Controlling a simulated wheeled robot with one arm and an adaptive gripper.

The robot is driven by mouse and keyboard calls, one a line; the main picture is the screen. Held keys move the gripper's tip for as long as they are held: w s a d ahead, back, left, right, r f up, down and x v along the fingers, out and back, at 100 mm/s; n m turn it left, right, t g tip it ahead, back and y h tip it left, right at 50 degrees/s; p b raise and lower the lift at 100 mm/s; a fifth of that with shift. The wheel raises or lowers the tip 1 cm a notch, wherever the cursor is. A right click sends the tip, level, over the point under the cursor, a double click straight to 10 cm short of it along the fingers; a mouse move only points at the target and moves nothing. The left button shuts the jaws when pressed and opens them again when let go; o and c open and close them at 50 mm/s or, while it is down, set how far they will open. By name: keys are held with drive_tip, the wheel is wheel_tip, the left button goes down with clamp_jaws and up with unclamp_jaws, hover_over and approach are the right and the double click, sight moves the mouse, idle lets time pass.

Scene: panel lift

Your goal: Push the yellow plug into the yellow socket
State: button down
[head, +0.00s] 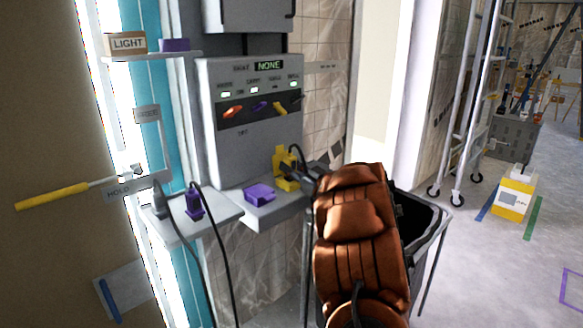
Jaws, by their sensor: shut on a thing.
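The yellow socket (280,157) is a small yellow block on the right end of the grey shelf under the control panel. The yellow plug (289,179) shows as yellow right at the socket, with a black cable looping above it. My gripper (304,174) is at the right of the socket and is shut on the plug. My orange-brown arm comes up from below and hides part of that shelf end. Plug and socket overlap in this view, so I cannot tell how deep the plug sits.
A purple socket (260,193) is left of the yellow one. A purple plug (194,203) with a cable stands on the left shelf (222,213). The panel (250,140) rises behind. A black bin (432,215) is right of my arm. Floor at right is mostly open.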

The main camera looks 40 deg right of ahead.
drive_tip(key=shift+f, duration=0.65)
idle(0.8)
drive_tip(key=c, duration=0.7)
unclamp_jaws()
drive_tip(key=shift+s, duration=0.1)
drive_tip(key=v, duration=1.1)
drive_tip(key=shift+s, duration=0.4)
drive_tip(key=shift+s, duration=0.1)
